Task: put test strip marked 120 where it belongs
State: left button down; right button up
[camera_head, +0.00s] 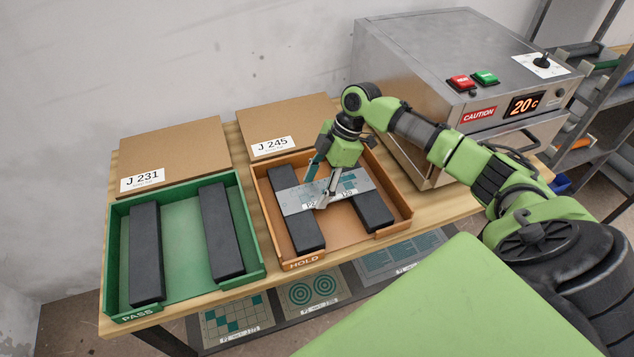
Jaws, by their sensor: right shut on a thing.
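A thin grey metal test strip (296,199) with teal squares lies across the two black foam bars of the orange HOLD tray (335,240). Small labels show near its front edge; the right one seems to read 120, but it is too small to be sure. My right gripper (321,190) reaches down from above and is shut on the strip, hiding part of its middle. I cannot tell whether the strip rests on the bars or is just above them. The green PASS tray (180,300) to the left holds two black bars and no strip. My left gripper is out of view.
Cardboard boxes J 231 (175,150) and J 245 (285,118) stand behind the trays. A metal oven (430,70) reading 20 °C, with red and green buttons, stands at the right. Several patterned plates (316,289) lie on the shelf below.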

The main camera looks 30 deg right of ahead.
jog(key=o, duration=0.8)
jog(key=shift+o, duration=0.2)
jog(key=b+v, duration=0.2)
jog(key=v, duration=1)
jog(key=shift+r, duration=0.1)
